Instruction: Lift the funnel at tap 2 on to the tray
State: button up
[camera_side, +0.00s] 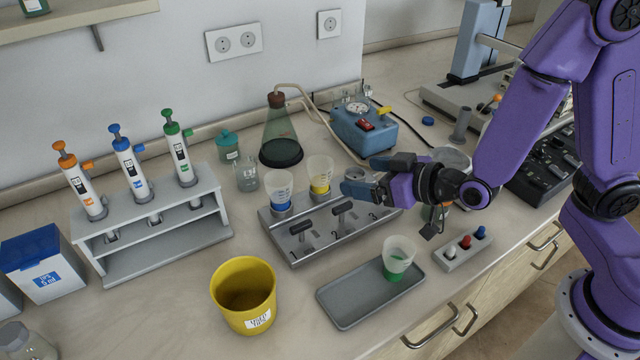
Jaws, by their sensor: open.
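The grey filter manifold (300,247) stands mid-bench, with black tap levers on its front. A funnel with a blue band (279,188) sits upright at its left port. The gripper hides the manifold's right end.
A yellow tub (243,296) stands left of the tray. A rack (150,240) with several pipettes is at the left. A flask (281,140) and a blue pump (372,130) joined by a hose stand behind. A small block with coloured knobs (463,250) is right of the tray.

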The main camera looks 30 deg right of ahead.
aim_at(329, 172)
jog(key=shift+x, duration=3.7)
jog(key=shift+r+x, duration=0.1)
jog(key=shift+x, duration=1.25)
jog(key=shift+r+x, duration=0.15)
jog(key=shift+x, duration=1.25)
jog(key=shift+w+d, duration=0.15)
jog(key=c, duration=1.1)
